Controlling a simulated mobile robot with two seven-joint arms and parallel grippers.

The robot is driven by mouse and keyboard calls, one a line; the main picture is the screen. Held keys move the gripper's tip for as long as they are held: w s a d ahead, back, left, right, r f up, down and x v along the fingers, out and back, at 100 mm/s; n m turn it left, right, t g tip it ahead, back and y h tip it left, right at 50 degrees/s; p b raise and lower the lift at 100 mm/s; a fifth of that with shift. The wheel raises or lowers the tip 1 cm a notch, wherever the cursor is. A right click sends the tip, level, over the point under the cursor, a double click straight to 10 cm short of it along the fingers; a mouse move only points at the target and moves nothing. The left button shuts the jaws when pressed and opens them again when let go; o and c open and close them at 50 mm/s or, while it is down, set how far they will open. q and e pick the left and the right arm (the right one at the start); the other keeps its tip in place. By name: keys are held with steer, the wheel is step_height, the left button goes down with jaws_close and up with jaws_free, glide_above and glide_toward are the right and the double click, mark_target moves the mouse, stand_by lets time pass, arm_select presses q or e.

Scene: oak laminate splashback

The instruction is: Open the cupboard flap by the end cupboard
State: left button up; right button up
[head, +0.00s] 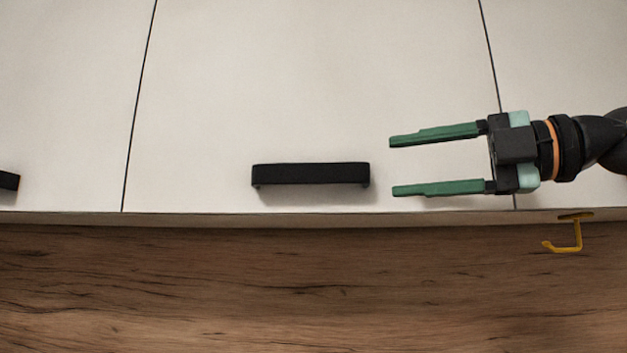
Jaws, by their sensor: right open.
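A pale cupboard flap (300,80) fills the middle of the head view and sits flush with its neighbours, shut. Its black bar handle (311,174) lies level near the lower edge. My right gripper (391,166) comes in from the right with its green fingers pointing left. The fingers are open, one above the other, and empty. Their tips are a short way right of the handle's right end, apart from it in the picture. I cannot tell how far the fingers stand from the flap. My left gripper is not in view.
Another pale front (60,100) is on the left, with part of a black handle (8,181) at the picture edge. A further front (560,60) is on the right. A yellow hook (568,236) hangs under the cupboards at right, before the wood splashback (280,290).

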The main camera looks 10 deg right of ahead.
mark_target(316, 172)
steer(key=p+x, duration=0.3)
steer(key=x, duration=0.9)
steer(key=shift+a+r, duration=0.1)
steer(key=shift+r, duration=0.1)
jaws_close()
stand_by(1.0)
